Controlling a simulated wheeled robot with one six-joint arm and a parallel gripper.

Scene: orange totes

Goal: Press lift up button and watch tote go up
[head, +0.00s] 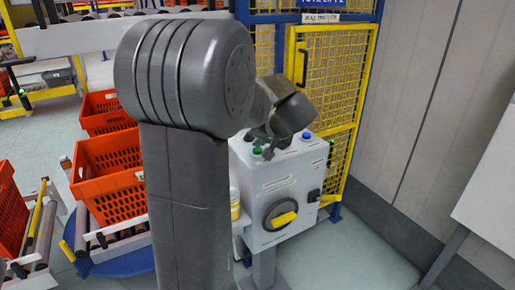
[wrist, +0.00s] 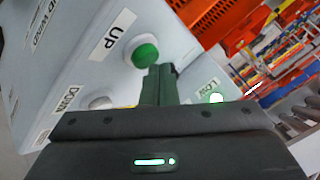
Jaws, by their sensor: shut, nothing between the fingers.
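The green UP button (wrist: 146,55) sits on the light grey control box (head: 285,185), beside its UP label. My gripper (wrist: 162,72) is shut and empty, its fingertips close to the lower right edge of the green button in the wrist view. I cannot tell whether they touch it. A white button (wrist: 100,102) sits by the DOWN label. In the head view my gripper (head: 266,152) is over the box top, partly hidden by my arm. The yellow mesh lift cage (head: 330,75) stands behind the box. No tote shows clearly inside it.
Orange totes (head: 108,180) stand on roller conveyors at the left. The box front has a yellow-handled rotary switch (head: 284,219). A blue button (head: 306,136) is on its top. A grey wall (head: 430,110) rises at the right.

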